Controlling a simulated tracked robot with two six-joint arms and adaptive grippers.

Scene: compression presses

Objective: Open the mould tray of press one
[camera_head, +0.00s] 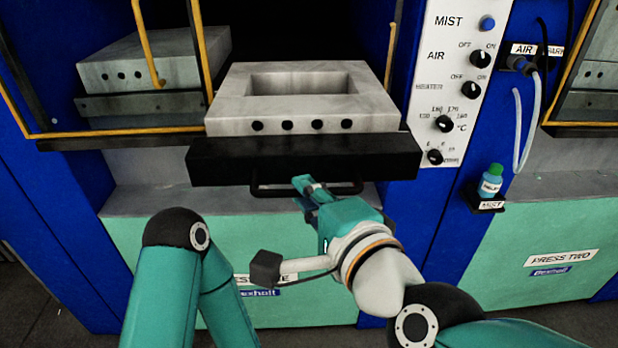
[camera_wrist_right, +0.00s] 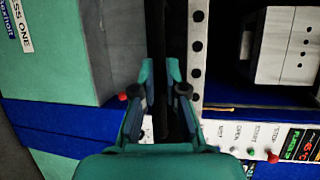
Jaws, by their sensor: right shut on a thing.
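The mould tray (camera_head: 215,165) of press one is a black slab with a wide front face. It bears a grey mould block (camera_head: 230,115) with a rectangular recess on top and several dark holes in front. The tray juts forward past the press opening. A black bar handle (camera_head: 268,192) runs under its front face. My right gripper (camera_head: 308,187) is shut on the handle near its middle. In the right wrist view its fingers (camera_wrist_right: 163,92) stand on both sides of the dark bar. My left gripper is out of the head view; only arm links show.
A white control panel (camera_head: 463,85) with knobs is right of the tray. A second grey block (camera_head: 125,70) is at the left. Press two's front (camera_head: 540,240) is at the right.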

